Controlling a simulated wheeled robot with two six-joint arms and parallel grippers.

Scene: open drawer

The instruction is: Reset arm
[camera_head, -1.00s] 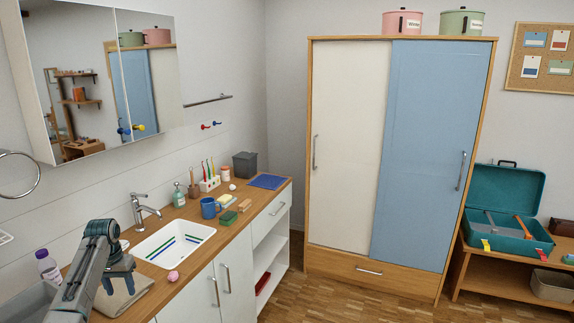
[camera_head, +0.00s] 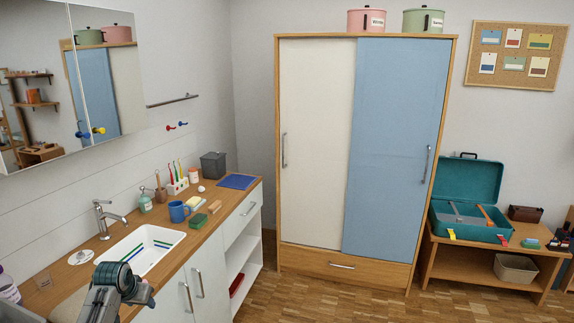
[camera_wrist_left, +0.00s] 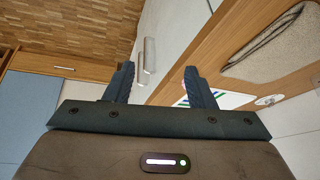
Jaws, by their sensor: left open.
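My left gripper (camera_head: 146,293) is at the bottom left in the head view, near the front edge of the wooden counter (camera_head: 210,224) by the sink. In the left wrist view my left gripper (camera_wrist_left: 158,75) shows two dark fingers spread apart with nothing between them. Beyond the fingers are the white cabinet front and a metal cabinet handle (camera_wrist_left: 149,54), apart from the fingers as far as I can tell. My right gripper is not in view.
The wardrobe (camera_head: 265,150) has closed sliding doors and a bottom drawer (camera_head: 310,262) that looks shut. A white sink (camera_head: 150,236), a blue mug (camera_head: 177,212) and small items are on the counter. A teal toolbox (camera_head: 465,190) stands open at right. The wooden floor ahead is clear.

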